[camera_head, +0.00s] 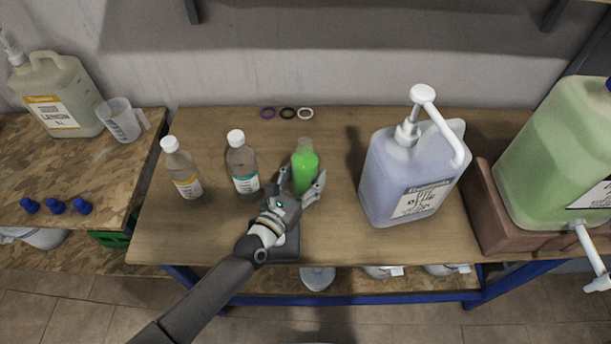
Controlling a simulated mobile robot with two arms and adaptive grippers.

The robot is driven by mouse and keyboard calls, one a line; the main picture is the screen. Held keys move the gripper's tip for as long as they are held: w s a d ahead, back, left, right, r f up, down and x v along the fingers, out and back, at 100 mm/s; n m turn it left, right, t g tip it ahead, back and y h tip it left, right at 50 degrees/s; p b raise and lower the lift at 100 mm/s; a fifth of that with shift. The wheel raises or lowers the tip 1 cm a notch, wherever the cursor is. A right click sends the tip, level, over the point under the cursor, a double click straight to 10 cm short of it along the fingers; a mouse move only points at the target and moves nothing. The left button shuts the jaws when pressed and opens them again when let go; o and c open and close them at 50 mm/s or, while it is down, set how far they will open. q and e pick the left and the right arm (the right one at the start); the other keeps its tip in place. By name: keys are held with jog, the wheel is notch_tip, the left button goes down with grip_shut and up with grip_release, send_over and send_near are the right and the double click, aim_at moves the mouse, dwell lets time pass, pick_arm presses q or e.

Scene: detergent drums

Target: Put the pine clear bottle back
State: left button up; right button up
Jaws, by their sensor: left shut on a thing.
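The pine bottle, taken to be the clear bottle with bright green liquid (305,165), is near the middle of the wooden table (335,238). Its top looks clear and uncapped, and it is about upright. My left gripper (302,180) comes in from the front left and is shut on the green bottle, one finger on each side. The gripper hides the bottle's lower part, so I cannot tell whether its base touches the table. My right gripper is not in view.
Two white-capped bottles (243,166) (182,170) stand to the left. A lavender pump jug (400,170) stands right; a green drum (555,150) sits on a brown block (490,215). A dark pad (287,247) lies at the front edge. Several rings (287,113) lie behind.

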pick_arm(q)
jog(key=o, duration=0.8)
jog(key=shift+f, duration=0.1)
jog(key=shift+o, duration=0.3)
jog(key=b+v, duration=0.2)
jog(key=v, duration=0.9)
jog(key=shift+s+a, duration=0.1)
jog(key=shift+s, duration=0.05)
jog(key=shift+s+a, duration=0.2)
jog(key=shift+s, duration=0.15)
